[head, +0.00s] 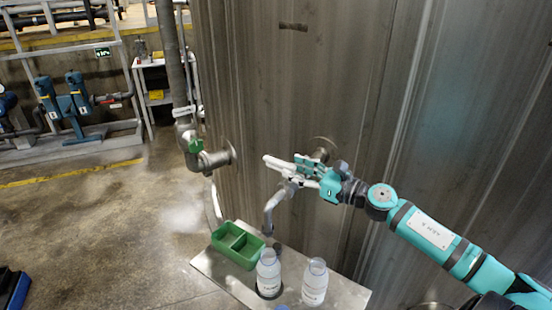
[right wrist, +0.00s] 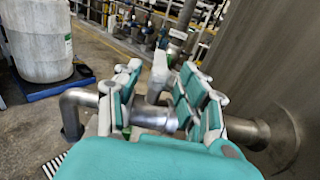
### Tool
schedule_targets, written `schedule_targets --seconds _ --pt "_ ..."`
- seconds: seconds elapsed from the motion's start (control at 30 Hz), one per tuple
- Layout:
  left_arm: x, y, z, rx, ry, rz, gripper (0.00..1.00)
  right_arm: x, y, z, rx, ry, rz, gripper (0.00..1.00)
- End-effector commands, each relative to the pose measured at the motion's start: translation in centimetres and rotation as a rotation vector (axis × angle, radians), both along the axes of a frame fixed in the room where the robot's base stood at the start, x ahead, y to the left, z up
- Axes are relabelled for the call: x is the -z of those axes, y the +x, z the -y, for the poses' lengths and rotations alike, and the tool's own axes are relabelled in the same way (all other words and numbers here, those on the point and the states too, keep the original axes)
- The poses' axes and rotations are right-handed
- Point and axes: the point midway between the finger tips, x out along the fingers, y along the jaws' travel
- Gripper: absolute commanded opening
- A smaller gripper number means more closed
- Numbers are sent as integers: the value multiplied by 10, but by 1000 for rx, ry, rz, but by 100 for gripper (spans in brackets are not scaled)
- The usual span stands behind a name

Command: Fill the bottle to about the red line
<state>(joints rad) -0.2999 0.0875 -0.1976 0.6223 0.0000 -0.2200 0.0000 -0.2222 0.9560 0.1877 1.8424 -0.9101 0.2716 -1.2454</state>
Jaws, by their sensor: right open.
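My right gripper (head: 294,170) is open at the sampling tap on the tank wall. In the right wrist view its spread fingers (right wrist: 160,92) are on both sides of a pale upright piece, which may be the tap's handle; contact is unclear. The tap's bent spout (head: 272,214) points down over the left white bottle (head: 268,274), which stands upright on a metal shelf (head: 217,266). A second white bottle (head: 314,284) stands to its right. I cannot make out the red line or the liquid level. My left gripper is not in view.
A green divided tray (head: 237,246) is on the shelf left of the bottles. A second pipe with a green valve (head: 196,147) is farther left on the tank (head: 290,80). A large white barrel (right wrist: 38,45) shows in the right wrist view. Open floor lies to the left.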

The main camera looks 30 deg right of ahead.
Motion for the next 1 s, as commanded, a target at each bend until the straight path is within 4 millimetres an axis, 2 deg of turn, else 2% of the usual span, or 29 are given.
schedule_targets --seconds 0.2,0.4,0.6,0.87,1.0 --pt "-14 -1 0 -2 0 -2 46 -5 31 -11 0 0 3 40" --pt "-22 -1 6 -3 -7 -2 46 -3 51 -19 1 1 2 40" --pt "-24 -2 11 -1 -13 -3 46 -1 60 -24 0 -2 1 40" --pt "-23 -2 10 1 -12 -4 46 0 60 -24 -1 -2 1 40" --pt "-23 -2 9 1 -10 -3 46 0 60 -24 -1 -2 1 23"
